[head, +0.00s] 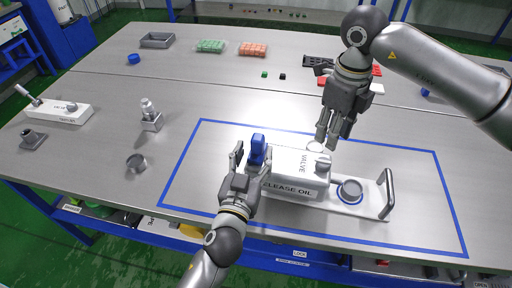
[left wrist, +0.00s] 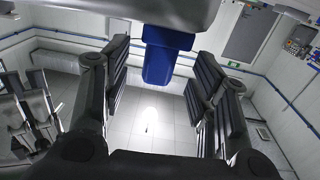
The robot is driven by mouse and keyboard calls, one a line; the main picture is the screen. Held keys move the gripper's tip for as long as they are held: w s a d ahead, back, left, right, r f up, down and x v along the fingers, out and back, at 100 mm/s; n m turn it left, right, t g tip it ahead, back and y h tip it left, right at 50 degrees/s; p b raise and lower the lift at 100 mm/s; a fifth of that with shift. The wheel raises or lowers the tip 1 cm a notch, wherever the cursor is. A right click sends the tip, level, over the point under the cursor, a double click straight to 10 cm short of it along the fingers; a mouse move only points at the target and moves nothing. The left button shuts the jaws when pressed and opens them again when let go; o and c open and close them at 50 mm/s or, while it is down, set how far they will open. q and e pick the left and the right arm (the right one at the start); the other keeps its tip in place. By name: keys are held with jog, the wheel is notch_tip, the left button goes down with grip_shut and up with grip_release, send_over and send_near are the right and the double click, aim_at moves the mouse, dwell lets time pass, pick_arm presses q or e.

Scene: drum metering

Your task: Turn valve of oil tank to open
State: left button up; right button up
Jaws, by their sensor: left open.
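In the left wrist view the blue handle (left wrist: 168,57) shows between the spread fingers (left wrist: 160,75), with gaps on both sides. My right gripper (head: 332,135) points down above the box's right end, near a small round cap. Its fingers look close together, but their opening is unclear.
A white base with a round blue-ringed port (head: 350,190) and a grey upright handle (head: 387,192) extends to the right of the box. Another white valve box (head: 58,110), a metal fitting (head: 150,118) and a small cup (head: 136,163) stand at left. Green and orange trays lie behind.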

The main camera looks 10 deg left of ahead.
aim_at(325, 163)
pick_arm(q)
jog(key=shift+w+d, duration=0.15)
jog(key=shift+w, duration=1.3)
jog(key=shift+c, duration=0.3)
grip_shut()
pick_arm(e)
jog(key=o, duration=0.4)
jog(key=f+m, duration=0.4)
jog(key=f, duration=0.1)
jog(key=f+m, duration=0.4)
jog(key=f, duration=0.1)
jog(key=shift+s, duration=0.2)
